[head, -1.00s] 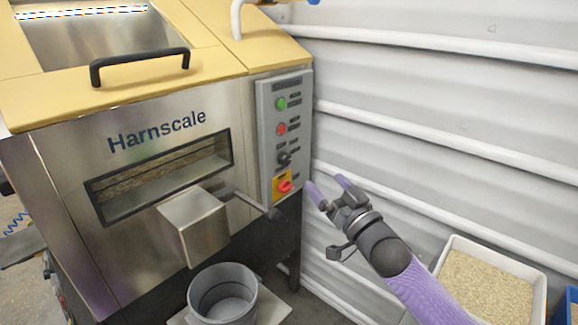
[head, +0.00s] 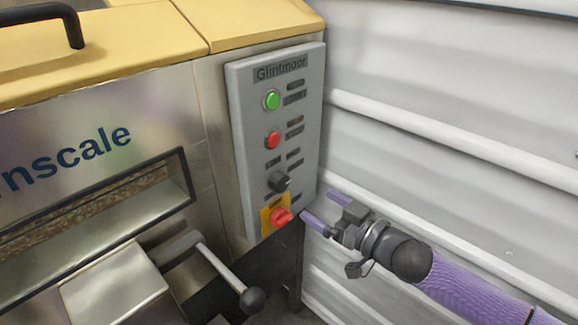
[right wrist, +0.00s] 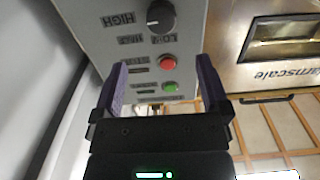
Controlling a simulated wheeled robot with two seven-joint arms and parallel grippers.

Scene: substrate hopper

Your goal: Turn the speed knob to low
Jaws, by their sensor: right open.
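The speed knob is a black rotary knob (head: 279,181) on the grey control panel (head: 238,130), below the red button. In the right wrist view the knob (right wrist: 160,15) appears at the top edge, upside down, with a HIGH label to its left and a LOW label beneath it. Its exact setting is hard to read. My right gripper (head: 318,205) is open and empty, to the right of the panel's lower edge and apart from the knob. Its two purple fingers also show in the right wrist view (right wrist: 161,72). My left gripper is not in view.
The panel also carries a green button (head: 271,100), a red button (head: 272,140) and a red switch on a yellow plate (head: 281,216) just under the knob. A lever with a black ball (head: 252,300) sticks out below. The ribbed white wall (head: 440,70) stands close on the right.

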